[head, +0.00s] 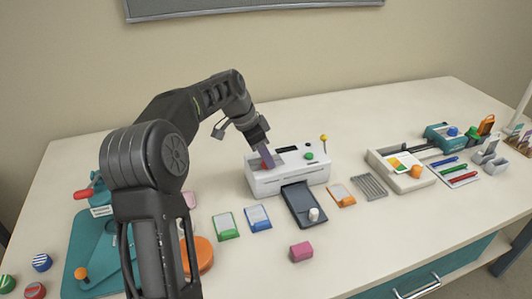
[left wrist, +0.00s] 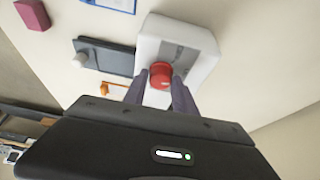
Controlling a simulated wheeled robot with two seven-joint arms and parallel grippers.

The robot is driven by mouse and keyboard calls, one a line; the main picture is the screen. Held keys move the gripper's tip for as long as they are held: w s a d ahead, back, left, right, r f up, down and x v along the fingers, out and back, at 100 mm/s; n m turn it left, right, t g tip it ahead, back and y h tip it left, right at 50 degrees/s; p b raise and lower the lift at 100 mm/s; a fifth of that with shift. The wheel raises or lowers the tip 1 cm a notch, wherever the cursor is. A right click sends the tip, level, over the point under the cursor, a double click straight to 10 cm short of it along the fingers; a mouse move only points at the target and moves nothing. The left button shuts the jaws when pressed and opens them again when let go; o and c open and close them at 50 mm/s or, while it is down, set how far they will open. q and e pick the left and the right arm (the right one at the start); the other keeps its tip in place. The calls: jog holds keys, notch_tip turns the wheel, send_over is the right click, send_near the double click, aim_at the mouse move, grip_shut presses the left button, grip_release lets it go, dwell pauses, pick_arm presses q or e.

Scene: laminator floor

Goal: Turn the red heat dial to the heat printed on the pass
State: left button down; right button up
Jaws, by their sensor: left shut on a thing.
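The red heat dial (left wrist: 161,75) sits on top of the white laminator (left wrist: 205,40), which also shows in the head view (head: 300,178). My left gripper (left wrist: 161,84) is shut on the red dial, with its purple-grey fingers on either side of it. In the head view my left gripper (head: 267,157) reaches down onto the left end of the laminator and mostly hides the dial. Passes with green (head: 226,225), blue (head: 257,218) and orange (head: 341,195) edges lie on the table; their print is too small to read. My right gripper is out of view.
A dark tray (head: 303,204) with a white knob stands before the laminator, and a pink block (head: 301,252) lies nearer. A teal trimmer board (head: 85,250) is at the left. A beige device (head: 400,170) and pens stand right.

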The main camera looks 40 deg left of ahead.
pick_arm(q)
jog(key=shift+w+r+m+g+h+p, duration=0.1)
jog(key=shift+m+g+h+p, duration=0.45)
jog(key=shift+m, duration=0.95)
jog(key=c, duration=1)
grip_release()
jog(key=shift+c, duration=0.2)
jog(key=v, duration=0.5)
jog(key=shift+a+r, duration=0.1)
jog(key=shift+r, duration=0.1)
jog(key=shift+p+v, duration=0.95)
jog(key=shift+v, duration=0.2)
